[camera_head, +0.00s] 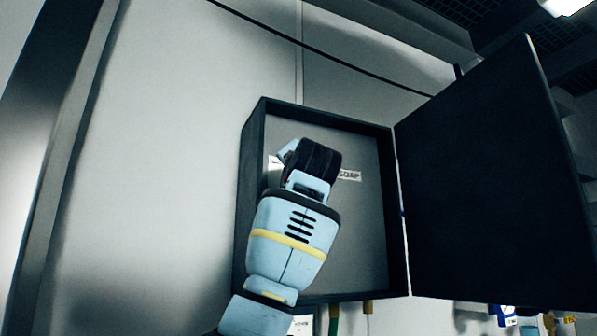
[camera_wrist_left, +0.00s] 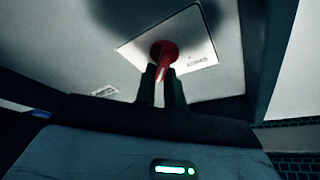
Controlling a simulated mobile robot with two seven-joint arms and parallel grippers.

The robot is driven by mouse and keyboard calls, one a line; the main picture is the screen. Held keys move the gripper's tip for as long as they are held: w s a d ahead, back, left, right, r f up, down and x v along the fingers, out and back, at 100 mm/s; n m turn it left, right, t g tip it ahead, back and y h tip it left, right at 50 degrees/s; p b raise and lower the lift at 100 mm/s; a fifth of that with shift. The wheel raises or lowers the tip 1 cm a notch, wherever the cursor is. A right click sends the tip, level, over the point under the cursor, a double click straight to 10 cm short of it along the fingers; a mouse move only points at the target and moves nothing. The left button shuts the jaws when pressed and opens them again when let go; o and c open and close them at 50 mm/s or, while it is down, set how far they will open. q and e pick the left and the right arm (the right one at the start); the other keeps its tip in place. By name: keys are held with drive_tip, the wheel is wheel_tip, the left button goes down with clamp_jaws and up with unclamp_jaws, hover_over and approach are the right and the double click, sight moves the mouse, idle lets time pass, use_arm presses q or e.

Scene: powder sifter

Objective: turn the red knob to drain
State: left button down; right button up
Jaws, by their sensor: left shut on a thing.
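The red knob (camera_wrist_left: 163,52) shows in the left wrist view, mounted on a pale square plate (camera_wrist_left: 196,44) on the back panel of the box. My left gripper (camera_wrist_left: 161,80) is shut on the knob's handle, with a dark finger on each side of it. In the head view my left arm reaches up into the open black box (camera_head: 252,200), and its wrist hides the knob and most of the plate. A label reading "SOAP" (camera_head: 349,175) shows just right of my wrist. My right gripper is not in view.
The box's black door (camera_head: 490,180) stands wide open to the right. Pipes (camera_head: 333,318) come out below the box. A plain grey wall (camera_head: 170,150) lies to the left. A small label (camera_wrist_left: 105,90) shows on the panel in the left wrist view.

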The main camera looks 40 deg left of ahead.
use_arm(q)
drive_tip(key=c, duration=1.5)
unclamp_jaws()
drive_tip(key=shift+f, duration=0.15)
drive_tip(key=shift+a, duration=0.2)
drive_tip(key=shift+v, duration=3.95)
